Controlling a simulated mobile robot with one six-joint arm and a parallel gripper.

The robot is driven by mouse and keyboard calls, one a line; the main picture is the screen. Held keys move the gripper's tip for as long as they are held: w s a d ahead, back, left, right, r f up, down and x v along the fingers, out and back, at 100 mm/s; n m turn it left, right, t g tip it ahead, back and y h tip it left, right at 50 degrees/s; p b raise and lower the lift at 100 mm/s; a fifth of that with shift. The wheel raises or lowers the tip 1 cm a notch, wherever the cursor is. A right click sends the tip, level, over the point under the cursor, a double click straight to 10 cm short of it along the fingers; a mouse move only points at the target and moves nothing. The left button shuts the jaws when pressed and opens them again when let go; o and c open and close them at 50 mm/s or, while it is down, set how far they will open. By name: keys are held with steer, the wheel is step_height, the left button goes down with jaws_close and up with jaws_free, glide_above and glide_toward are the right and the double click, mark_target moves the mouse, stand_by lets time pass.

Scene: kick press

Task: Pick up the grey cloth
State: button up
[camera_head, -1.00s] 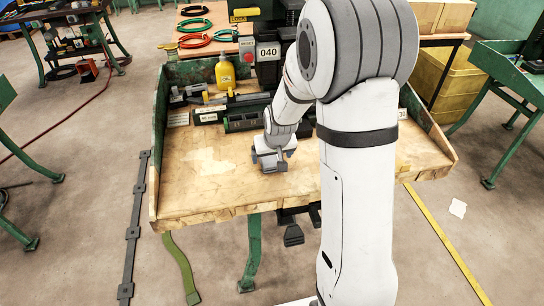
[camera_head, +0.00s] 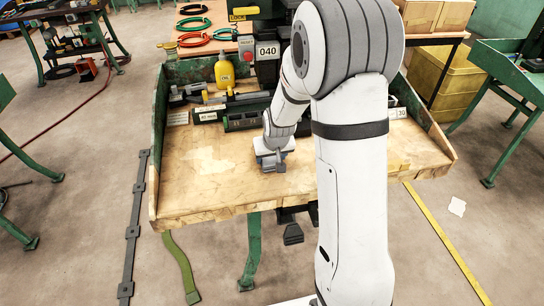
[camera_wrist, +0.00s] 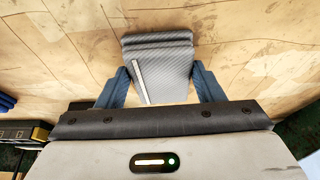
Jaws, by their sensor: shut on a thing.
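The grey cloth (camera_wrist: 160,62) shows in the wrist view as a folded, striped grey bundle with a pale strip across it. My gripper (camera_wrist: 160,88) has one blue-grey finger on each side of the cloth and is shut on it. In the head view my gripper (camera_head: 271,163) is low over the wooden bench top (camera_head: 215,195), near its middle. The cloth is hard to make out there. I cannot tell whether the cloth touches the bench.
A yellow oil bottle (camera_head: 224,72), a red reset button box (camera_head: 247,50) and dark tooling (camera_head: 245,110) stand at the back of the bench. Green raised sides (camera_head: 158,140) edge the bench. The bench's front left is clear.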

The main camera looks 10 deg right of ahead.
mark_target(271, 158)
steer(key=shift+r, duration=0.1)
steer(key=shift+c, duration=0.2)
step_height(271, 158, up, 10)
stand_by(0.3)
